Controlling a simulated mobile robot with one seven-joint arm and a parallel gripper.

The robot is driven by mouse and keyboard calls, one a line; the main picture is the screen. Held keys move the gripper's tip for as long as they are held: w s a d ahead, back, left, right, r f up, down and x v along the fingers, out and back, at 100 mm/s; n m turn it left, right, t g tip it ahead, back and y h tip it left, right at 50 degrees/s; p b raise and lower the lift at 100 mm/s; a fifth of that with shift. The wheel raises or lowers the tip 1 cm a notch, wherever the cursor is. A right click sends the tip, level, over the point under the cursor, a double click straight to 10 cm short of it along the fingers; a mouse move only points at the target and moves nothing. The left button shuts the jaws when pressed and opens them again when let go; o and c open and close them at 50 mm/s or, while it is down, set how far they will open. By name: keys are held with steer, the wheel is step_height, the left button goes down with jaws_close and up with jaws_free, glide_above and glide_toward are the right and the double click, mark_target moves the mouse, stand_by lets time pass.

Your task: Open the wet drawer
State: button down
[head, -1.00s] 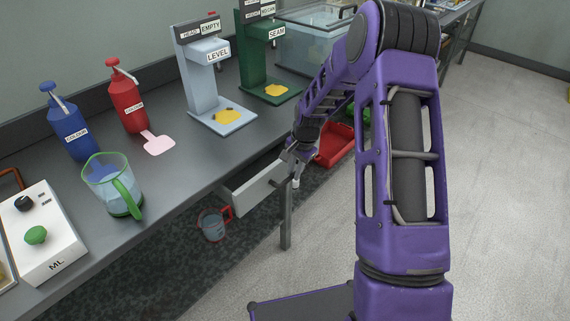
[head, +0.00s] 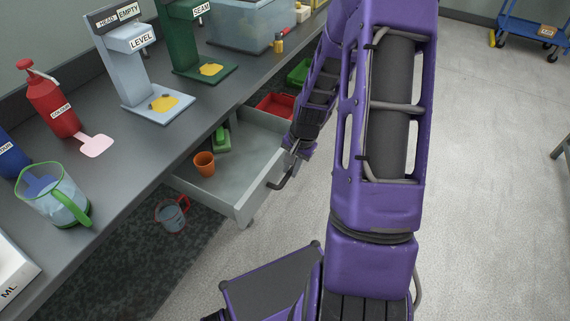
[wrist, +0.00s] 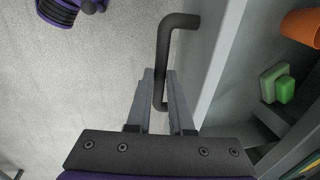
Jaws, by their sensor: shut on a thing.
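The wet drawer (head: 238,207) is a grey drawer under the bench, pulled well out in the head view. Inside it are an orange cup (head: 204,164) and a green block-like item (head: 221,140). Its dark bar handle (head: 281,183) is on the front, and it also shows in the wrist view (wrist: 165,50). My gripper (head: 290,165) is at the handle. In the wrist view its two fingers (wrist: 161,95) are closed on the handle bar, one on each side. The wrist view also shows the orange cup (wrist: 302,27) and green block (wrist: 286,89).
A red bin (head: 275,105) and a green bin (head: 299,72) stand behind the drawer. A jug with a red handle (head: 172,214) is below the bench. The bench top holds a green-handled jug (head: 56,196), a red bottle (head: 52,105) and two machines. Open floor lies to the right.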

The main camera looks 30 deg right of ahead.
steer(key=c, duration=0.8)
jaws_free()
steer(key=s+r+p, duration=0.1)
steer(key=r, duration=0.4)
steer(key=s+d+r+p, duration=0.1)
steer(key=r, duration=0.5)
steer(key=d+r+p, duration=0.1)
steer(key=r, duration=0.5)
steer(key=shift+s, duration=0.4)
